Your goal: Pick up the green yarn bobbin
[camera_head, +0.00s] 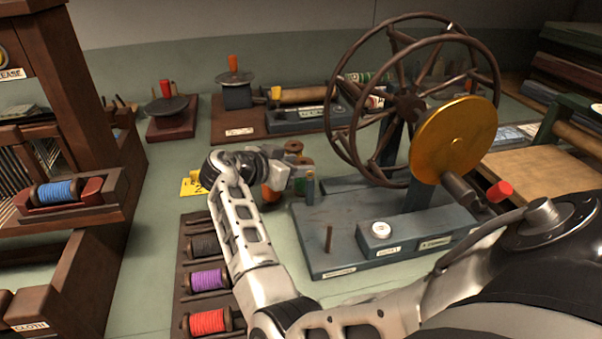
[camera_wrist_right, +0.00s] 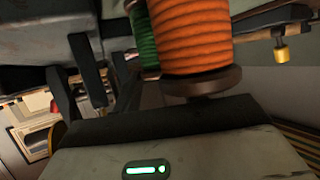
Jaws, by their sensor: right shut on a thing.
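The green yarn bobbin (camera_head: 306,164) is at my right gripper (camera_head: 302,180) in the head view, partly hidden by the fingers. The gripper is shut on it, beside the spinning wheel's grey base. In the right wrist view the green bobbin (camera_wrist_right: 145,38) shows only as a strip behind an orange bobbin. The orange yarn bobbin (camera_wrist_right: 190,35) fills the upper middle there. In the head view the orange bobbin (camera_head: 270,194) shows just below the gripper. My left gripper is not in view.
The spinning wheel (camera_head: 455,135) with its grey base (camera_head: 345,255) stands just right of the gripper. A dark rack holds grey, purple (camera_head: 208,280) and red (camera_head: 207,322) bobbins at lower left. A yellow tag (camera_head: 192,185) lies left of the gripper. Green tabletop is clear farther left.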

